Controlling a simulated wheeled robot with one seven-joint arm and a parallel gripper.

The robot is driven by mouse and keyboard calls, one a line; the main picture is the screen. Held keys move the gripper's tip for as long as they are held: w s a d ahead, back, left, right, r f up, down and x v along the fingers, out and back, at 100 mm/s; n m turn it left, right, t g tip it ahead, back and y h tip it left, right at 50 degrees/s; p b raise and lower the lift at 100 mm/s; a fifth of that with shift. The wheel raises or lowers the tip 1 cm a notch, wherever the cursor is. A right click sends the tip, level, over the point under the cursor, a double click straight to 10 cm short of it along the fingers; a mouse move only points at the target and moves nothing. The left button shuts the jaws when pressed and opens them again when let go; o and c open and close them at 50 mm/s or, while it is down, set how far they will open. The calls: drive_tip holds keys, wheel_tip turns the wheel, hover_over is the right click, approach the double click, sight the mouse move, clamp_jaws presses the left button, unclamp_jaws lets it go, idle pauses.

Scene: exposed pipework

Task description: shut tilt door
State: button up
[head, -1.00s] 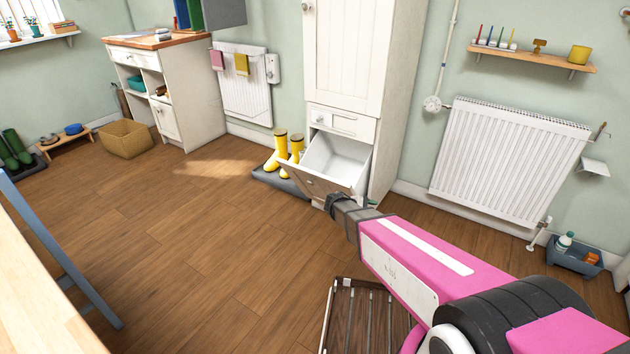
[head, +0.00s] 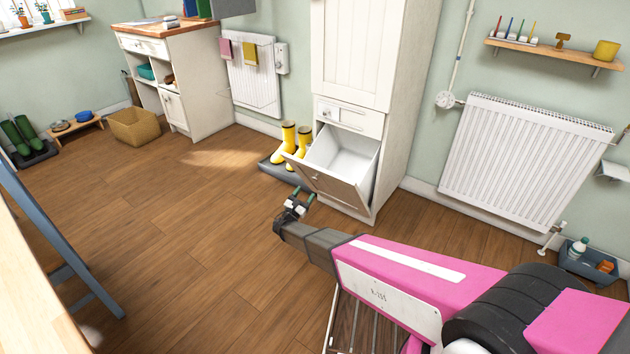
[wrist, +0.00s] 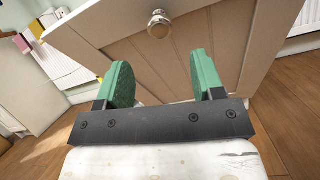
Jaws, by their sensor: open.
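The tilt door (head: 338,187) is the low front panel of the tall white cabinet (head: 352,60). It leans outward, open at the top, and a white bin (head: 343,152) shows behind it. In the wrist view the door's panel (wrist: 205,40) fills the upper middle, with a round metal knob (wrist: 159,24) near the top. My gripper (head: 302,195) is just in front of and below the door's left part in the head view. In the wrist view its two green fingers (wrist: 162,85) are apart with nothing between them, pointing at the panel below the knob. I cannot tell whether they touch it.
Yellow boots (head: 297,140) stand on a dark tray left of the cabinet. A white radiator (head: 522,160) is on the wall to the right. The wooden floor (head: 190,240) to the left is clear.

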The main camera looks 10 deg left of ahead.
sight(314, 180)
drive_tip(key=x, duration=0.8)
drive_tip(key=shift+w+d+r, duration=0.1)
drive_tip(key=shift+w+d, duration=0.05)
drive_tip(key=shift+w, duration=0.05)
clamp_jaws()
drive_tip(key=shift+w+d+r, duration=0.25)
drive_tip(key=shift+w+r, duration=0.2)
drive_tip(key=shift+w, duration=0.1)
drive_tip(key=w+d+r+g+y, duration=0.1)
drive_tip(key=w+d+r+g, duration=0.1)
drive_tip(key=w, duration=0.7)
drive_tip(key=w+d+r+g, duration=0.2)
drive_tip(key=w+d+r, duration=0.3)
drive_tip(key=w, duration=0.5)
drive_tip(key=shift+w+d+r+g+y, duration=0.15)
drive_tip(key=shift+w+d+g+y, duration=0.05)
drive_tip(key=shift+d+g+y, duration=0.2)
drive_tip(key=shift+w, duration=0.15)
